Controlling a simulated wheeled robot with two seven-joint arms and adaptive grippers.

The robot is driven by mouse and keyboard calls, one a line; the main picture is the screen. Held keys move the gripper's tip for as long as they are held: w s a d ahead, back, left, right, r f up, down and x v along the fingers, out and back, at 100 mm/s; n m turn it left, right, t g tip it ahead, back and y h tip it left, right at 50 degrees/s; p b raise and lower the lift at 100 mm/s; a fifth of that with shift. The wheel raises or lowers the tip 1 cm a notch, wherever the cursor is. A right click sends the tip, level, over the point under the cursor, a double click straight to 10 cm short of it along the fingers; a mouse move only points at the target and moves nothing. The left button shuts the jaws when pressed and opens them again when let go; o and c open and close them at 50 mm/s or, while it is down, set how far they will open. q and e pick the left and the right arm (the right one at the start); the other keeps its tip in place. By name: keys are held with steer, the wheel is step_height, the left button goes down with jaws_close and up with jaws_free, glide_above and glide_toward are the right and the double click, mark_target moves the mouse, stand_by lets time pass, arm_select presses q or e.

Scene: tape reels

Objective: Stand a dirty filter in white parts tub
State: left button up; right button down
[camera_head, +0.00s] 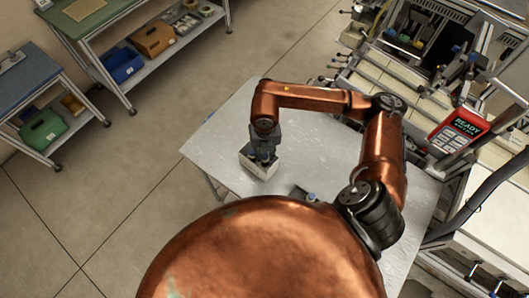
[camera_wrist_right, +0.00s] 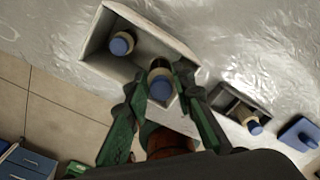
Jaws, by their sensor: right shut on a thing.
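The white parts tub (camera_wrist_right: 170,35) lies on the metal table under my right gripper. It also shows in the head view (camera_head: 262,169). A filter with a cream body and blue cap (camera_wrist_right: 122,43) is inside the tub at its left end. My right gripper (camera_wrist_right: 163,77) is shut on a second blue-capped filter (camera_wrist_right: 160,84), which is at the tub's near right part. Whether this filter touches the tub floor is hidden. In the head view my right gripper (camera_head: 263,155) points down over the tub. My left gripper is not in view.
A grey tray (camera_wrist_right: 240,100) with a blue-capped filter (camera_wrist_right: 254,126) sits right of the tub. A blue block (camera_wrist_right: 299,133) lies farther right. The table (camera_head: 222,135) is clear left of the tub. A machine with a red READY panel (camera_head: 459,130) stands at right.

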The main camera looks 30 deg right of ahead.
steer(key=shift+f+b, duration=1.55)
steer(key=shift+f, duration=0.7)
steer(key=c, duration=1.6)
jaws_free()
step_height(320, 180, up, 12)
steer(key=shift+r, duration=0.1)
